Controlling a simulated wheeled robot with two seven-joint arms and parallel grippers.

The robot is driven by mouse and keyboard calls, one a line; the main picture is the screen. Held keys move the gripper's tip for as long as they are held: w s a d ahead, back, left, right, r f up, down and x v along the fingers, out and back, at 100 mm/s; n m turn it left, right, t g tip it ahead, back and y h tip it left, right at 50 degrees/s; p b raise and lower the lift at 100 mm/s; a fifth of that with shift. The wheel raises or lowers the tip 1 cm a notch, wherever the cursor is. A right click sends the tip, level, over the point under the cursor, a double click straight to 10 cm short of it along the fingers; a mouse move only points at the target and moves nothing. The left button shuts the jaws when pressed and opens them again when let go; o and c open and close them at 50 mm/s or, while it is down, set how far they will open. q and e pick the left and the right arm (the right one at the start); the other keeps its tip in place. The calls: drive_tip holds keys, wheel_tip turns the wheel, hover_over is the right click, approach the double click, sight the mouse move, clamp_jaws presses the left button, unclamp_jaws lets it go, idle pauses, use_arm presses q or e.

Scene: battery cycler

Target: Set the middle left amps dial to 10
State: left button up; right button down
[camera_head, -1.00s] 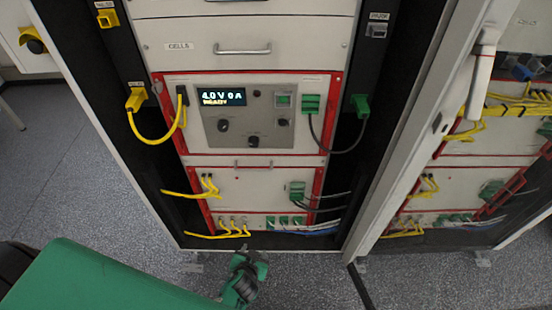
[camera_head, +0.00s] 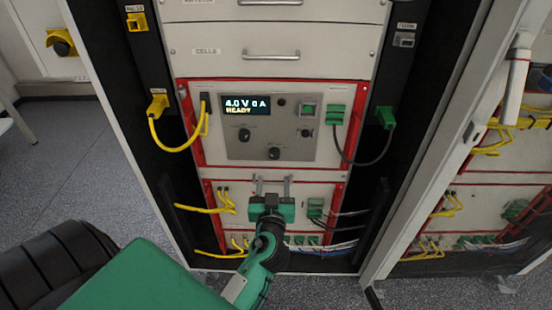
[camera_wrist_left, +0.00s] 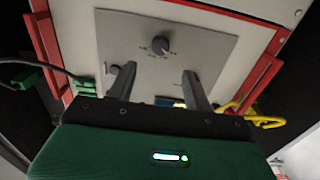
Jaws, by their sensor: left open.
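The grey control panel (camera_head: 285,147) has a lit display (camera_head: 246,106) reading 4.0 V 0 A, READY. It carries a left dial (camera_head: 244,135), a lower middle dial (camera_head: 274,153) and a right dial (camera_head: 306,132); their labels are too small to read, so I cannot tell which is for amps. My left gripper (camera_head: 272,181) is open and empty, fingers upward, just below the panel in the picture. In the left wrist view, a black dial (camera_wrist_left: 161,45) shows beyond and between my open fingers (camera_wrist_left: 158,72), apart from them. My right gripper is not in view.
A yellow cable (camera_head: 178,148) loops left of the panel and a black cable (camera_head: 362,163) with green plugs loops right. Yellow leads (camera_head: 205,210) and a green connector (camera_head: 315,207) flank my gripper. The open door (camera_head: 450,150) stands at the right. A drawer handle (camera_head: 270,57) is above.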

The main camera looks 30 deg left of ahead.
sight(275, 157)
use_arm(q)
drive_tip(key=p+x, duration=0.1)
drive_tip(key=x, duration=0.8)
drive_tip(key=shift+w+a+p, duration=0.15)
drive_tip(key=shift+w+p, duration=0.15)
drive_tip(key=shift+p, duration=0.05)
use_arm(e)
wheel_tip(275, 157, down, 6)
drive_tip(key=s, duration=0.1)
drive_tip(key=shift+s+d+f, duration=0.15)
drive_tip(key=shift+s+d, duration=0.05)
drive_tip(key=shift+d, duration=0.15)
use_arm(q)
drive_tip(key=c, duration=1)
